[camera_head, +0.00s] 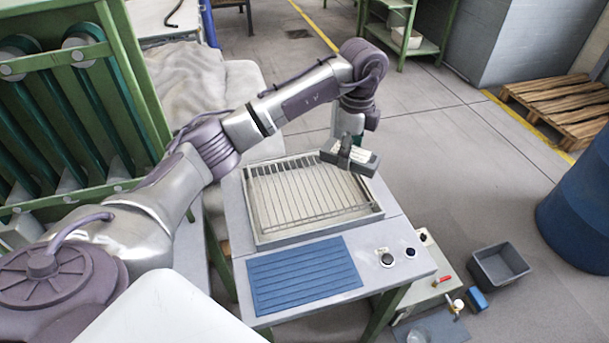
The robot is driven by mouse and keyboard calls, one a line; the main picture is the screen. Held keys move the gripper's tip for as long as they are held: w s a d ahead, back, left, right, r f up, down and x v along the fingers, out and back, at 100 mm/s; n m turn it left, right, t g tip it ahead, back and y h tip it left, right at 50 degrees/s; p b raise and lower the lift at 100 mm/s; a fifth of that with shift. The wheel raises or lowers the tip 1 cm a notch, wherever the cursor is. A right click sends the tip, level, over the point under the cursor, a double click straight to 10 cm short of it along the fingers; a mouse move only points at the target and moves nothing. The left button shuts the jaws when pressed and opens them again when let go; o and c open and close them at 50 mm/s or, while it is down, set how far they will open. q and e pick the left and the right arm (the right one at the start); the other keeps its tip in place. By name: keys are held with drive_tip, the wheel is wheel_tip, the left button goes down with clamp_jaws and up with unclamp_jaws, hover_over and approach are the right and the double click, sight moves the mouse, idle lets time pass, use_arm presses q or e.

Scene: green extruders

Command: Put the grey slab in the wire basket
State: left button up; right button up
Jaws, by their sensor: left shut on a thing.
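My left gripper (346,147) hangs down from the wrist over the back right part of the wire basket (268,236). It is shut on a dark grey block, which I take to be the grey slab (365,160). The slab sticks out to both sides of the fingers, and part of it is hidden by them. It appears to be above the basket's wires, near the back right rim; I cannot tell the exact height. The basket is a shallow, light-framed rectangle with a wire grid, and its visible part looks empty. My right gripper is not in view.
The basket stands on a grey table with a ribbed blue mat (303,276) in front and two dark knobs (387,259) at the right. A green rack (75,110) stands at the left. A grey bin (499,267) and blue drum (580,205) are on the floor at right.

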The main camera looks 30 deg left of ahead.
use_arm(q)
drive_tip(key=shift+s+a+f+p, duration=0.15)
drive_tip(key=shift+a, duration=0.25)
drive_tip(key=shift+s+a+f+p, duration=0.1)
drive_tip(key=shift+a+p, duration=0.05)
drive_tip(key=shift+a, duration=0.2)
drive_tip(key=p, duration=0.2)
approach(299, 194)
drive_tip(key=shift+w+d+f, duration=0.25)
drive_tip(key=shift+d, duration=0.2)
drive_tip(key=shift+w+d+f, duration=0.2)
drive_tip(key=shift+d+f, duration=0.05)
drive_tip(key=shift+d, duration=0.15)
drive_tip(key=shift+s+a+f, duration=0.55)
drive_tip(key=shift+a+f, duration=0.3)
drive_tip(key=shift+a, duration=0.05)
wheel_tip(299, 194, down, 3)
drive_tip(key=shift+f+p, duration=0.15)
drive_tip(key=shift+p, duration=0.45)
drive_tip(key=shift+f, duration=0.45)
drive_tip(key=o, duration=1.3)
drive_tip(key=shift+o, duration=0.5)
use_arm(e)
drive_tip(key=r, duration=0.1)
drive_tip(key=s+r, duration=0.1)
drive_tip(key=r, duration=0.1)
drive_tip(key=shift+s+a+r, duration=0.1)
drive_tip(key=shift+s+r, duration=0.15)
